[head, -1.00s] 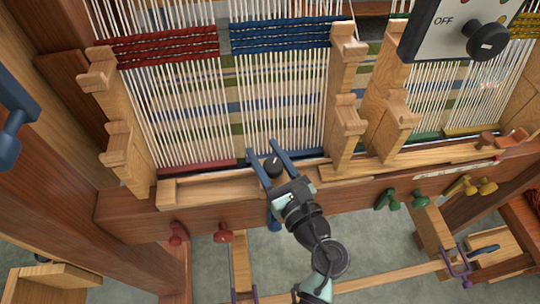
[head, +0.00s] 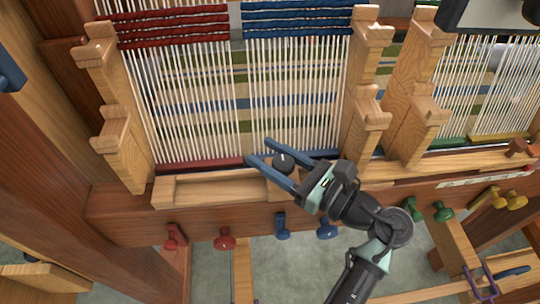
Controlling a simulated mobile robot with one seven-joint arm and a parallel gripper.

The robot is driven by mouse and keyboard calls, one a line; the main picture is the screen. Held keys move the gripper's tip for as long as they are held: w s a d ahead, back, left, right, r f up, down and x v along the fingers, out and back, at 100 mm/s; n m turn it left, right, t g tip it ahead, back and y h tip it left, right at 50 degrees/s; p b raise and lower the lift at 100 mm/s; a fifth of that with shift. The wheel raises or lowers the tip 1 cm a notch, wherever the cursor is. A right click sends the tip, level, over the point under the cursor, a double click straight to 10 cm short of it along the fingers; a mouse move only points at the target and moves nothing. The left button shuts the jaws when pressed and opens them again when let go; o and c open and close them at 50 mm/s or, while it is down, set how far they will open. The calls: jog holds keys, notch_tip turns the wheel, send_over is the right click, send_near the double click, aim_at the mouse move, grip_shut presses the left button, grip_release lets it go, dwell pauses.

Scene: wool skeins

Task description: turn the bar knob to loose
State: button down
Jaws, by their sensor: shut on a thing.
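The bar knob (head: 283,162) is a round black knob with a small white mark on top. It sits on a small wooden block on the pale front bar (head: 215,189) of the loom. The white mark points roughly to the top of the picture. My gripper (head: 259,151) has two blue fingers, which come from the lower right and lie on either side of the knob, shut on it. The fingertips reach past the knob to the upper left. No label for loose can be read beside the knob; the fingers hide part of the block.
Red pegs (head: 225,239), blue pegs (head: 326,229) and green pegs (head: 442,211) stick out below the front beam. Taut white warp threads (head: 200,110) rise behind the knob. Wooden posts (head: 364,95) stand to its right. A grey box (head: 485,15) hangs at the upper right.

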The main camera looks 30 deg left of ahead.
jog(key=shift+c, duration=1.8)
grip_release()
jog(key=s+d+b, duration=0.1)
jog(key=s+d, duration=0.1)
jog(key=d, duration=1)
jog(key=shift+s+d+b, duration=0.15)
jog(key=shift+d+b, duration=0.2)
